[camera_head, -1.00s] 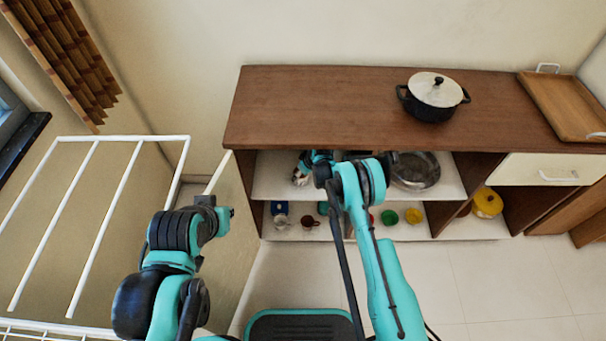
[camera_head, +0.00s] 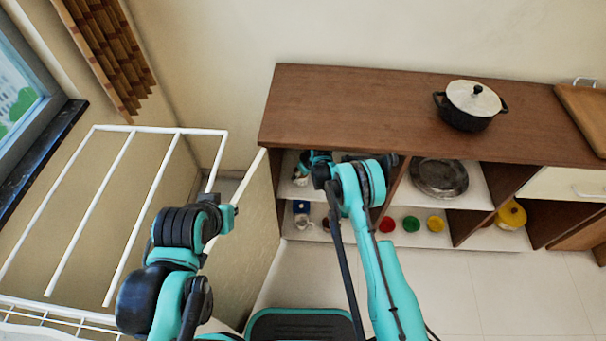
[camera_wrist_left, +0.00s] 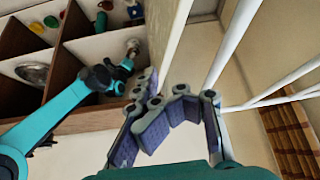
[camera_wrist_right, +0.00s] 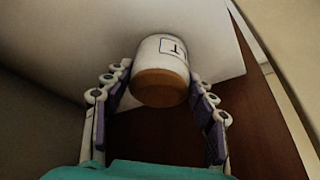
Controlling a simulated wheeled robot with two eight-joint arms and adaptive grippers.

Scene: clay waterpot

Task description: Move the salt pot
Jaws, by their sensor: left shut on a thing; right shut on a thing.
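The salt pot (camera_wrist_right: 163,58) is white with a dark mark and a brown lid. In the right wrist view it lies between the fingers of my right gripper (camera_wrist_right: 158,98), which is shut on it. In the head view the pot (camera_head: 300,179) is a small pale shape at the left end of the upper shelf, and my right gripper (camera_head: 313,161) is partly hidden there by my arm. My left gripper (camera_wrist_left: 178,120) is closed at the edge of a beige panel (camera_wrist_left: 166,30), apparently gripping it; the contact is partly hidden. It also shows in the head view (camera_head: 230,214).
A wooden cabinet top (camera_head: 370,110) overhangs the shelves and carries a black pot with a white lid (camera_head: 470,105). A metal dish (camera_head: 438,178) stands right of my right arm. Small coloured items fill the lower shelf. A white rack (camera_head: 130,220) stands left.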

